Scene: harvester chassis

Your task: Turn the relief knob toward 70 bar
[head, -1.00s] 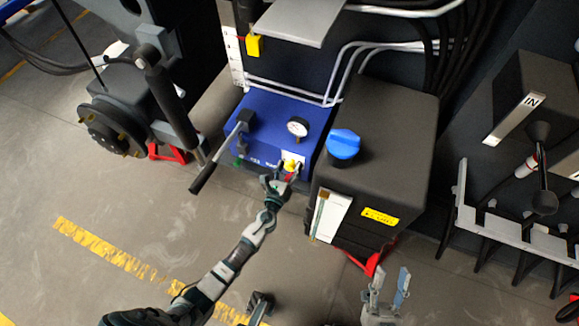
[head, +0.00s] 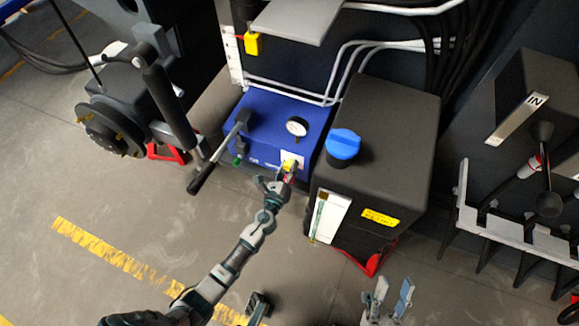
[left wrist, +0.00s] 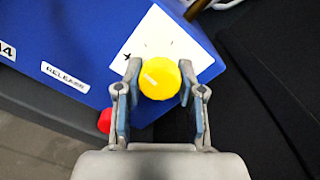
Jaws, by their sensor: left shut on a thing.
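The yellow relief knob (left wrist: 159,78) sits on a white plate (left wrist: 168,40) on the front of the blue hydraulic unit (left wrist: 75,35). It carries a short pale mark, which points up and left in the left wrist view. My left gripper (head: 284,176) is shut on the knob, with one finger on each side in the left wrist view (left wrist: 158,92). The head view mostly hides the knob behind this gripper. A round white gauge (head: 296,126) stands on top of the unit; its reading is too small to tell. My right gripper (head: 389,295) is open and empty above the floor.
A black-handled lever (head: 220,154) slants out from the unit's left side. A dark tank (head: 392,110) with a blue cap (head: 343,144) stands close on the right. A red knob (left wrist: 105,121) lies left of my left fingers.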

